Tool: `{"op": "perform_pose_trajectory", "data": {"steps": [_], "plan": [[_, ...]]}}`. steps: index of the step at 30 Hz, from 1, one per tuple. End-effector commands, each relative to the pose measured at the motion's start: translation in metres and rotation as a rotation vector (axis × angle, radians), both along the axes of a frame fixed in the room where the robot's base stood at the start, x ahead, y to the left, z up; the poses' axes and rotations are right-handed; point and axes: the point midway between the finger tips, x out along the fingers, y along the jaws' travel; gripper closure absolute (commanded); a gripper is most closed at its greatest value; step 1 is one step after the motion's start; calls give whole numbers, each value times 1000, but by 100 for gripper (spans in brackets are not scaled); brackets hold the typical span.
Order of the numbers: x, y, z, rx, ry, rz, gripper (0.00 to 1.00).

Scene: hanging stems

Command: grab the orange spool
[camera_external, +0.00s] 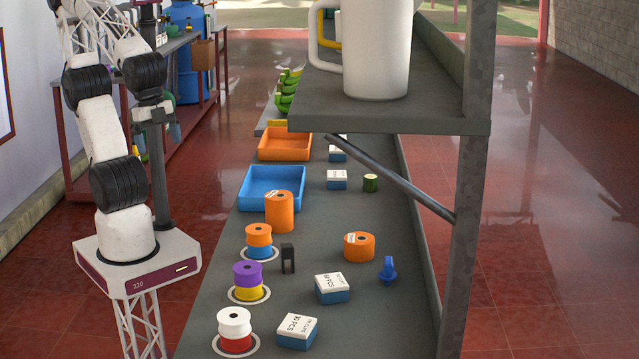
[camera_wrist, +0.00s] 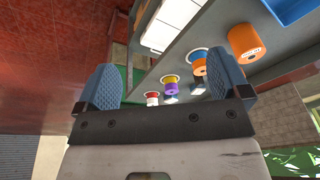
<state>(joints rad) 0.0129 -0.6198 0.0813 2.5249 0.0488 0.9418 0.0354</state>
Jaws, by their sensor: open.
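Three orange spools show in the external view. One orange spool (camera_external: 258,235) sits on a blue spool (camera_external: 260,252) on a ringed spot; it also shows in the wrist view (camera_wrist: 199,63). A taller orange spool (camera_external: 279,213) stands just behind it, in front of the blue tray. A wide orange spool (camera_external: 359,247) lies to the right on the bench. My gripper (camera_wrist: 168,76) is open and empty in the wrist view, its blue fingers wide apart, well away from the spools. In the external view my arm rises out of the top left, so the gripper is hidden there.
A purple-on-yellow stack (camera_external: 247,280) and a white-on-red stack (camera_external: 234,329) stand nearer on the bench. Boxes (camera_external: 332,288), a black clip (camera_external: 288,258) and a blue part (camera_external: 388,270) lie nearby. A shelf with a white mug (camera_external: 376,50) overhangs the right side.

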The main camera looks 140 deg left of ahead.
Motion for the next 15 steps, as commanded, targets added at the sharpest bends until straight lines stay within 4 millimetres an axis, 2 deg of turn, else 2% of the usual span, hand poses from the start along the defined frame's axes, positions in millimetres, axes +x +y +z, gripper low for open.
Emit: {"op": "perform_pose_trajectory", "data": {"steps": [8, 15], "plan": [[25, 27, -23, 240, 90, -206, 6], [59, 56, -43, 513, 201, -475, 6]]}}
